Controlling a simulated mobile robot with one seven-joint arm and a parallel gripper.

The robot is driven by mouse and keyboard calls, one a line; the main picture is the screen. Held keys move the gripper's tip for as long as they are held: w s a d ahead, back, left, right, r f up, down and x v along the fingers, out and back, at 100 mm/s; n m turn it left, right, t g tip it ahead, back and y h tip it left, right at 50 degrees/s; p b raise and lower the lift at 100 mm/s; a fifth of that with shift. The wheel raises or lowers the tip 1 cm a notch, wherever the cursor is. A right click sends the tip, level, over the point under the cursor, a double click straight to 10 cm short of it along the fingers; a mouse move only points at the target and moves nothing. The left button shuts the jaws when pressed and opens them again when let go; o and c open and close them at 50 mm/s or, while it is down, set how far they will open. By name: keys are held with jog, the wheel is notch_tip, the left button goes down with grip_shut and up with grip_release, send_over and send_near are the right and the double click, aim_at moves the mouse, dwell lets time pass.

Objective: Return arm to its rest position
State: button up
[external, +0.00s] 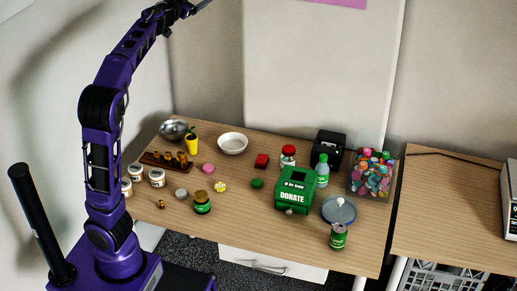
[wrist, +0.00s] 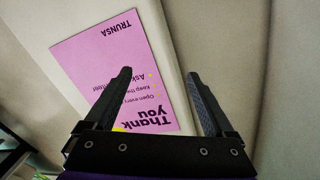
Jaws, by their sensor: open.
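My purple arm rises at the left of the external view and bends over to the right at the top, well above the table. My gripper is at the top edge of that view, partly cut off. In the wrist view my gripper (wrist: 160,92) is open, with two dark fingers set wide apart and nothing between them. Behind the fingers is a pink sign (wrist: 112,70) with "Thank you" on it, on a pale wall panel. The sign's lower edge also shows at the top of the external view (external: 338,3).
The wooden table (external: 270,228) holds a green donate box (external: 296,190), a clear bin of colourful items (external: 371,174), a black box (external: 328,150), a white bowl (external: 232,144), a metal bowl (external: 173,130), jars and bottles. A second table (external: 450,205) stands right. The air around my gripper looks clear.

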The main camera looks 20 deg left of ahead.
jog(key=s+d+f+g, duration=0.35)
jog(key=s+f, duration=0.25)
jog(key=f, duration=0.2)
jog(key=s+d+f+g, duration=0.2)
jog(key=s+d+f, duration=0.3)
jog(key=f, duration=0.3)
jog(key=s+a+f+n+g, duration=0.2)
jog(key=s+f, duration=0.3)
jog(key=s, duration=0.3)
jog(key=s+a+f+n+g+y+p, duration=0.1)
jog(key=s+a+f+n+g, duration=0.1)
jog(key=s+a+f, duration=0.3)
jog(key=s+a+f+n+g+y+p, duration=0.1)
jog(key=s+f, duration=0.5)
jog(key=s, duration=0.6)
jog(key=shift+s+a+n+g, duration=0.2)
jog(key=shift+a+n+g, duration=0.45)
jog(key=shift+a, duration=0.5)
jog(key=shift+f, duration=0.1)
notch_tip(320, 180, down, 7)
jog(key=b, duration=0.7)
dwell(1.6)
